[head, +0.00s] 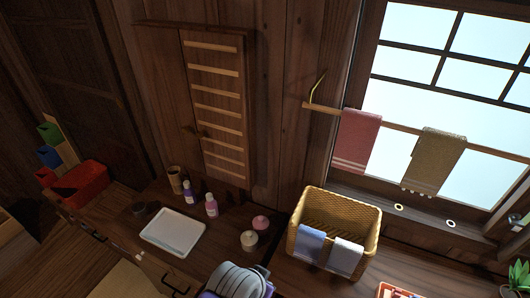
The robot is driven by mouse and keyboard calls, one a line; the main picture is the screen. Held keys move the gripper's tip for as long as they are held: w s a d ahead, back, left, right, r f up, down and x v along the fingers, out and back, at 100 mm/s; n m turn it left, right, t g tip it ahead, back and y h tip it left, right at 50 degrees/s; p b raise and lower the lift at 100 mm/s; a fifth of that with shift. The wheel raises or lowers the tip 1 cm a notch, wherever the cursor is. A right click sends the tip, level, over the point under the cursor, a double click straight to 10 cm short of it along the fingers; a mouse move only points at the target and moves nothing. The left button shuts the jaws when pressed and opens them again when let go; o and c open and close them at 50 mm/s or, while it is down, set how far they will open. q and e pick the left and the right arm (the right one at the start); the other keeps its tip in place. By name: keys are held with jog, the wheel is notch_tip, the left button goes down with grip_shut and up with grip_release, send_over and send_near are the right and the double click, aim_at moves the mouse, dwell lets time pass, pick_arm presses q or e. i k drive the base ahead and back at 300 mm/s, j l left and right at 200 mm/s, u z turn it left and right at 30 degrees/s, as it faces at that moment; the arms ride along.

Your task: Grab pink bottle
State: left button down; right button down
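The pink bottle (211,207) stands upright on the dark wooden counter, just right of the white tray's back corner. A similar purple bottle (188,194) stands close by, to its left and a little farther back. Neither of my grippers shows in the head view, so nothing of mine is seen touching the bottle.
A white tray (173,232) lies left of the bottle. A brown cup (176,179) stands behind, and a pink jar (261,223) and a cream jar (249,240) stand right. A wicker basket (309,265) with towels is farther right. A wooden cabinet (214,105) hangs behind.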

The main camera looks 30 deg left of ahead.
aim_at(211, 204)
jog(key=u, duration=1.7)
jog(key=i+j+u, duration=0.3)
jog(key=j, duration=0.25)
jog(key=i+j+u, duration=0.3)
jog(key=i+j, duration=0.05)
jog(key=j, duration=0.1)
